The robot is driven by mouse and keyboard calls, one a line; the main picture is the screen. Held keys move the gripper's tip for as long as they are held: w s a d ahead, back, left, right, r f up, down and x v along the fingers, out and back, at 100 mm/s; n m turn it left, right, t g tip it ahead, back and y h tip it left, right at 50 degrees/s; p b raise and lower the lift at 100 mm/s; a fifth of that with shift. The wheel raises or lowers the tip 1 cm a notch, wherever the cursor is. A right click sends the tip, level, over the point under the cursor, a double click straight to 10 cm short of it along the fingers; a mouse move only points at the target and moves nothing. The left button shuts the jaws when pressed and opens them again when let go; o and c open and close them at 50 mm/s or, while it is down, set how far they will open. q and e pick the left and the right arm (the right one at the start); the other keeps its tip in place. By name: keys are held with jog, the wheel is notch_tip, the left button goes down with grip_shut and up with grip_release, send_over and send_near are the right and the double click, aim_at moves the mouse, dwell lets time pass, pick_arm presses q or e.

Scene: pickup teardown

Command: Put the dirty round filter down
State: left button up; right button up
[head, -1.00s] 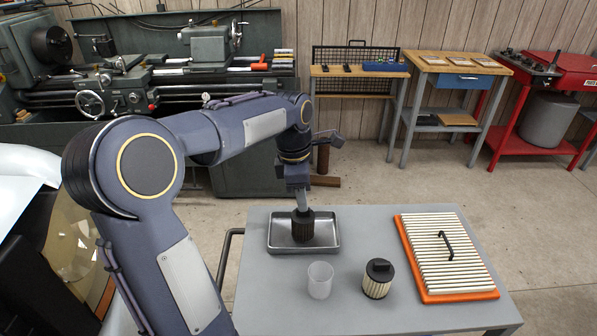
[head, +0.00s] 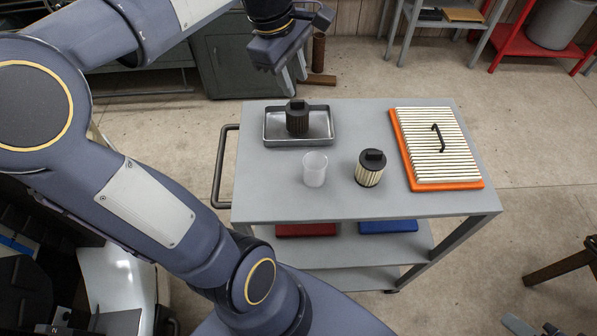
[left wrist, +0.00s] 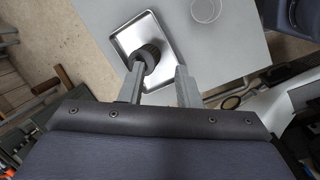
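The dirty round filter (head: 297,119), dark and cylindrical with a block-shaped cap, stands upright in the metal tray (head: 328,140) on the grey cart. In the left wrist view the filter (left wrist: 149,52) sits in the tray (left wrist: 128,41), beyond the fingertips. My left gripper (head: 295,86) is open and empty, above and behind the tray, apart from the filter. Its two spread fingers also show in the left wrist view (left wrist: 158,66). I cannot make out my right gripper in any view.
A translucent cup (head: 315,169) and a clean pale round filter (head: 370,168) stand in front of the tray. A pleated panel filter with an orange frame (head: 447,187) lies at the right. Red (head: 306,230) and blue (head: 388,227) items sit on the lower shelf. The cart top's front strip is clear.

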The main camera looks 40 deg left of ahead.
pick_arm(q)
jog(key=s+d+f+m+t+h, duration=0.2)
jog(key=s+d+f+m, duration=0.8)
jog(key=m, duration=0.7)
jog(key=s+d+t, duration=0.1)
jog(key=s, duration=0.1)
jog(key=shift+s+d, duration=0.2)
jog(key=shift+s, duration=0.2)
